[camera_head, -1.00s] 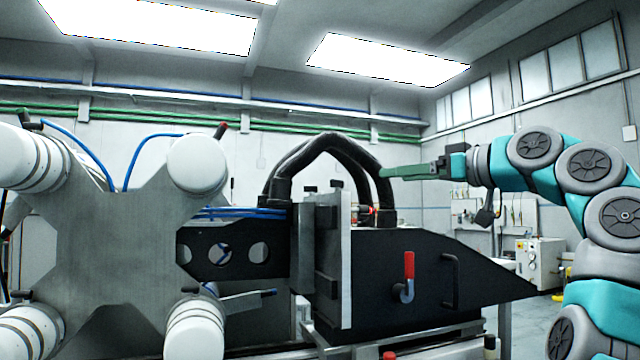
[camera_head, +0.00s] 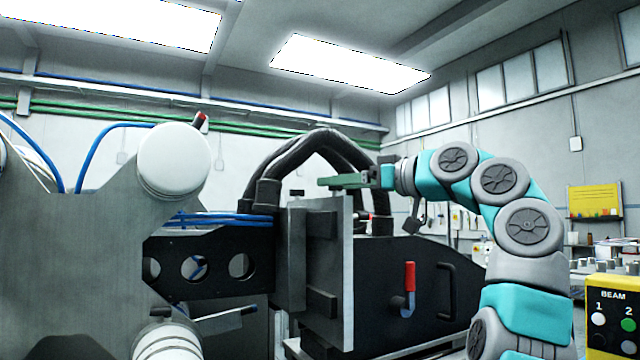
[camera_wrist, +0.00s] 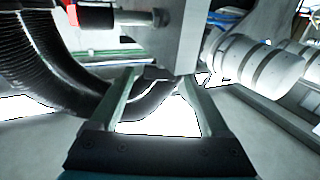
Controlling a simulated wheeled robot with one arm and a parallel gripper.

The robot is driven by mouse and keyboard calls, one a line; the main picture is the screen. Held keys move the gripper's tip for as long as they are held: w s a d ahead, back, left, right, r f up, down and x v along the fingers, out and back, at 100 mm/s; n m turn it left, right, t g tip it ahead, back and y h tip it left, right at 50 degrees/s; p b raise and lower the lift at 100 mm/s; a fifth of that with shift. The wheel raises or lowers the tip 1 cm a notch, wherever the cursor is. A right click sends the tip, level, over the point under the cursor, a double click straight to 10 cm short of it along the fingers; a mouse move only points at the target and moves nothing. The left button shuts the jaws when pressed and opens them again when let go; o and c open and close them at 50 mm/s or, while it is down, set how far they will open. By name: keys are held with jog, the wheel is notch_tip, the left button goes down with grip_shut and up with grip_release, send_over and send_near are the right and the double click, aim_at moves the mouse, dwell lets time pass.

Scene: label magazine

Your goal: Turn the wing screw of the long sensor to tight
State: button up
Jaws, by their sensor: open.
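My gripper (camera_head: 345,181) is open and empty in the head view, with its green fingers level beside the upper part of the upright grey plate (camera_head: 330,285). In the wrist view my gripper (camera_wrist: 158,78) shows both fingers apart, pointing toward the plate edge and a black hose. No wing screw can be made out in either view.
Thick black hoses (camera_head: 325,150) arch behind the plate. A red-handled lever (camera_head: 409,282) sits on the black housing. A large grey frame with white cylinders (camera_head: 172,160) stands left. A yellow BEAM box (camera_head: 612,290) with numbered buttons is at right.

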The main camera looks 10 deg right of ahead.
jog(key=x, duration=0.4)
jog(key=shift+w+a+p, duration=0.25)
jog(key=shift+w+p, duration=0.05)
jog(key=shift+p, duration=0.05)
grip_shut()
dwell(0.3)
